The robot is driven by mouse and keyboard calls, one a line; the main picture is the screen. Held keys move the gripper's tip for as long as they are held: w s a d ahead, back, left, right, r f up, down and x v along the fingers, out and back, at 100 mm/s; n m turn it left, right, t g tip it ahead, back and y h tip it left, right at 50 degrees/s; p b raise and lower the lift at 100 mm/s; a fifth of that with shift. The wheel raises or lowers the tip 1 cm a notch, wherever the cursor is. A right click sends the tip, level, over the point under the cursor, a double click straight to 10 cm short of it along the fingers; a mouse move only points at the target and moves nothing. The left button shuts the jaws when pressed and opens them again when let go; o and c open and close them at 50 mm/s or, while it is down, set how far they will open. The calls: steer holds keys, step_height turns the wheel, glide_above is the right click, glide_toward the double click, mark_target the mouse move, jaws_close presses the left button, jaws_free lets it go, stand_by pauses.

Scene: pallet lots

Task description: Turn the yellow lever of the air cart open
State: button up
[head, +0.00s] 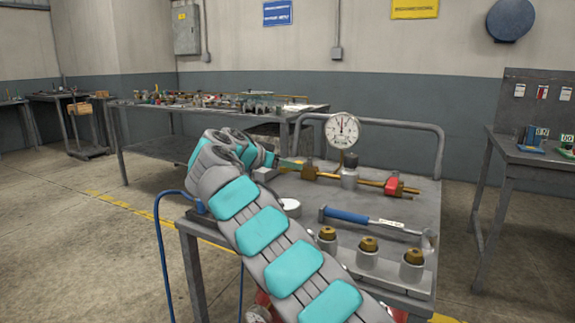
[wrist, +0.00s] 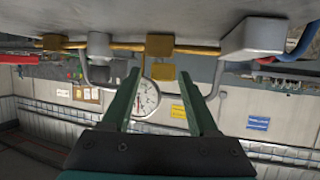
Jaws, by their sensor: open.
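The air cart (head: 425,210) is a grey metal table with a brass pipe, a round white gauge (head: 342,130) and valves. A brass-yellow valve piece (head: 309,172) sits on the pipe left of the gauge. In the wrist view, which is upside down, a yellow block that looks like the lever (wrist: 163,74) shows beside the brass valve body (wrist: 160,45). My gripper (wrist: 160,80) is open, with the yellow block between its green fingertips in that view. I cannot tell whether they touch. In the head view my gripper (head: 291,163) is partly hidden by my arm.
A red-handled valve (head: 393,186) is on the pipe's right. A grey box (wrist: 255,38) is near the pipe end. A hoop rail (head: 438,150) rises behind. A blue hose (head: 160,240) hangs left.

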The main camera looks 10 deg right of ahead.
steer(key=v, duration=0.7)
steer(key=shift+a+b, duration=0.2)
steer(key=shift+b, duration=0.1)
steer(key=shift+s, duration=0.1)
